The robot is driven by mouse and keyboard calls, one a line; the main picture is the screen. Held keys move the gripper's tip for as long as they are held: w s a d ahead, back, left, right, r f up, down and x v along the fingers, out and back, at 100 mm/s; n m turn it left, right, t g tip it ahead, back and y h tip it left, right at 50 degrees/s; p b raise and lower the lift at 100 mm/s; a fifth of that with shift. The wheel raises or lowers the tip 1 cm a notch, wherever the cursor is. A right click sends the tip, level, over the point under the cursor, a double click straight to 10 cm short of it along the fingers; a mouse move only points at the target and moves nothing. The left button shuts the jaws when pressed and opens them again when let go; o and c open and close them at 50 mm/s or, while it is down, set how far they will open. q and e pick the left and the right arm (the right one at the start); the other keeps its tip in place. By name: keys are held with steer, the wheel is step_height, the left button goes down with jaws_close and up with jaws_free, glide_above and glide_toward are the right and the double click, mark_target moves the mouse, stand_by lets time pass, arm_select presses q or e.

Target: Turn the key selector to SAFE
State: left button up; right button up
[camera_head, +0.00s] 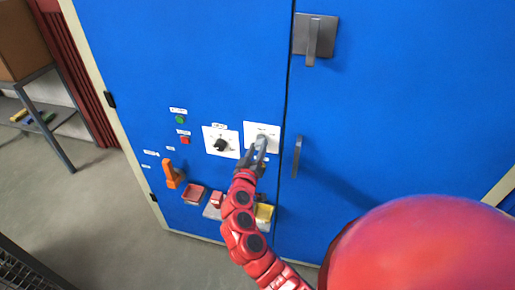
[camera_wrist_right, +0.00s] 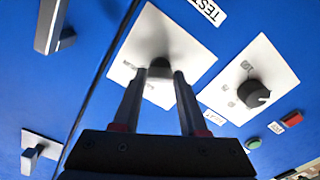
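The blue cabinet front carries two white square plates. The right plate (camera_head: 274,131) has a grey knob (camera_head: 262,139), partly hidden by my right gripper (camera_head: 258,148). In the right wrist view the grey knob (camera_wrist_right: 159,72) sits between the two fingertips of my right gripper (camera_wrist_right: 161,80); whether they press on it I cannot tell. The left plate has a black pointer knob (camera_head: 220,145), which also shows in the right wrist view (camera_wrist_right: 253,93) with small marks around it. The word SAFE is not readable on either plate. My left gripper is out of view.
A green button (camera_head: 180,119), a red button (camera_head: 185,140) and an orange lever (camera_head: 173,175) lie left of the plates. Grey door handles (camera_head: 315,38) and (camera_head: 297,157) stick out at right. Red and yellow boxes (camera_head: 264,213) stand out below. Open floor lies left.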

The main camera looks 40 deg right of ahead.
jaws_close()
steer(key=shift+n, duration=0.5)
steer(key=n, duration=0.6)
steer(key=shift+n, duration=0.3)
steer(key=shift+n+p, duration=0.75)
steer(key=shift+n, duration=1.45)
steer(key=o, duration=0.8)
jaws_free()
